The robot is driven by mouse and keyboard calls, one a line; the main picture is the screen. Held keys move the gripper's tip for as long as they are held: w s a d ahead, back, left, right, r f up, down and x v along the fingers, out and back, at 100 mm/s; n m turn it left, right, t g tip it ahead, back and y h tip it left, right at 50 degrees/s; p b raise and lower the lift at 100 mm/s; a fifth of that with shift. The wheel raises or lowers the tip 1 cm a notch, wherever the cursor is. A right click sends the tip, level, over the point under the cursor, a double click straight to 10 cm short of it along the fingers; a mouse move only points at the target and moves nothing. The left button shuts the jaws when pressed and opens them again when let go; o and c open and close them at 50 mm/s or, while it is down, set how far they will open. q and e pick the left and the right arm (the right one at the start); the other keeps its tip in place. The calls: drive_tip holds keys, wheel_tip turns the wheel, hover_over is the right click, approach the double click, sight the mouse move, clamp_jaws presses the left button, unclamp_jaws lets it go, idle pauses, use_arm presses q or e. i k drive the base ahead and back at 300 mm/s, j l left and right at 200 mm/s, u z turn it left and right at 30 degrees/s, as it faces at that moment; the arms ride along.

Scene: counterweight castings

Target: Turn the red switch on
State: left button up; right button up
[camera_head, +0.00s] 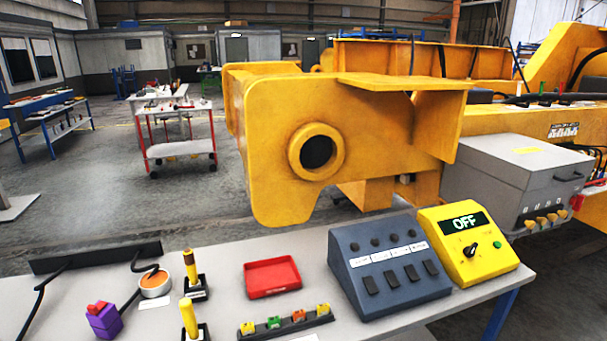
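A purple box (104,321) with a small red piece (97,308) on top stands at the table's front left; this may be the red switch, but its setting is too small to tell. A dark strip (286,325) near the front middle carries several small coloured pieces, among them an orange-red one (299,315). A yellow control box (468,245) at the table's right has a display reading OFF, a black knob (470,250) and a green button (497,244). Neither of my grippers is in view.
A grey-blue panel (388,268) with several dark switches stands left of the yellow box. A red tray (272,277), yellow-handled tools (189,318) and an orange-topped round item (154,282) with a black cable share the table. A large yellow casting (270,130) rises behind.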

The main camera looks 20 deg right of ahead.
sight(577, 202)
drive_tip(key=l, duration=1.15)
drive_tip(key=i+l, duration=0.1)
drive_tip(key=l, duration=1.05)
drive_tip(key=l+z, duration=0.1)
drive_tip(key=l, duration=1.05)
drive_tip(key=i+l, duration=0.1)
drive_tip(key=l, duration=0.35)
drive_tip(key=i+l, duration=0.1)
drive_tip(key=l, duration=0.35)
drive_tip(key=i+l, duration=0.15)
drive_tip(key=l, duration=0.3)
